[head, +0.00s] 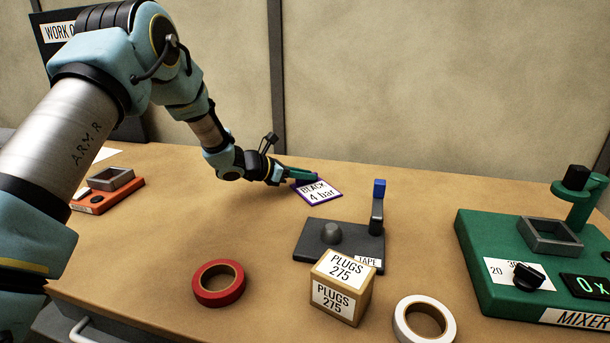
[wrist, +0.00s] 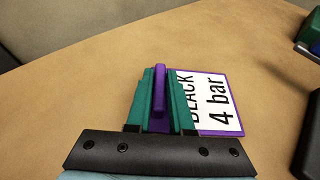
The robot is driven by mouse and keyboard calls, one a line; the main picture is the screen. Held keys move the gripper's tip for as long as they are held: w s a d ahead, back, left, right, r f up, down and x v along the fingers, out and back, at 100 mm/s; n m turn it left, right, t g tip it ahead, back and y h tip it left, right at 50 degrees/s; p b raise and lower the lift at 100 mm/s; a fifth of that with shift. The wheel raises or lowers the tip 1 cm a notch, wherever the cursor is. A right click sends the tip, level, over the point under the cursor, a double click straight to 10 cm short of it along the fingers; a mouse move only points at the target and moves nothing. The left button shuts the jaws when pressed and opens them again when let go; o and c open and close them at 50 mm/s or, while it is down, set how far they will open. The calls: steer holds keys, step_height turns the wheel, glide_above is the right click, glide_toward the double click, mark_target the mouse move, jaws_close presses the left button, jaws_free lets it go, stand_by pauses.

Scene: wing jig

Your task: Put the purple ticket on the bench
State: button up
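The purple ticket (head: 318,193) is a flat card with a purple edge and a white face reading "BLACK 4 bar". It is level, at or very close to the bench top (head: 240,210); I cannot tell whether it touches. My gripper (head: 303,175) reaches it from the left. In the wrist view the ticket (wrist: 218,104) lies to the right of the fingers, with its purple upright grip (wrist: 160,88) between the green fingertips (wrist: 161,95). The fingers look shut on that grip and hide part of the label.
A dark tape stand (head: 320,240) with a blue-topped post is just in front of the ticket. A plugs box (head: 340,287), red tape roll (head: 219,283) and white roll (head: 425,320) are nearer. The green mixer (head: 500,262) stands right, an orange device (head: 107,190) left.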

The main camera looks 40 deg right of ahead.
steer(key=o, duration=0.4)
steer(key=shift+r, duration=0.1)
steer(key=shift+w+a, duration=0.1)
steer(key=shift+a, duration=0.15)
steer(key=b+v, duration=0.2)
steer(key=v, duration=0.9)
steer(key=shift+a+r, duration=0.15)
steer(key=shift+r, duration=0.1)
steer(key=a+f+m+y, duration=0.1)
steer(key=a+m+y, duration=0.1)
steer(key=a, duration=0.8)
steer(key=s+a+m+t+y, duration=0.1)
steer(key=a+m+y, duration=0.2)
steer(key=a, duration=0.7)
steer(key=a+f+m+y, duration=0.1)
steer(key=a+m+y, duration=0.2)
steer(key=a, duration=0.7)
steer(key=shift+s+f+m+t, duration=0.3)
steer(key=shift+s+m+t, duration=0.1)
steer(key=shift+m, duration=0.3)
steer(key=s+a+m+t+y, duration=0.1)
steer(key=s+a+m+y, duration=0.1)
steer(key=a, duration=0.8)
steer(key=s+a+m+t+y, duration=0.1)
steer(key=a+m, duration=0.4)
steer(key=a, duration=0.5)
steer(key=shift+s+r+t+y, duration=0.3)
steer(key=shift+s+r+y, duration=0.15)
steer(key=shift+s+y, duration=0.5)
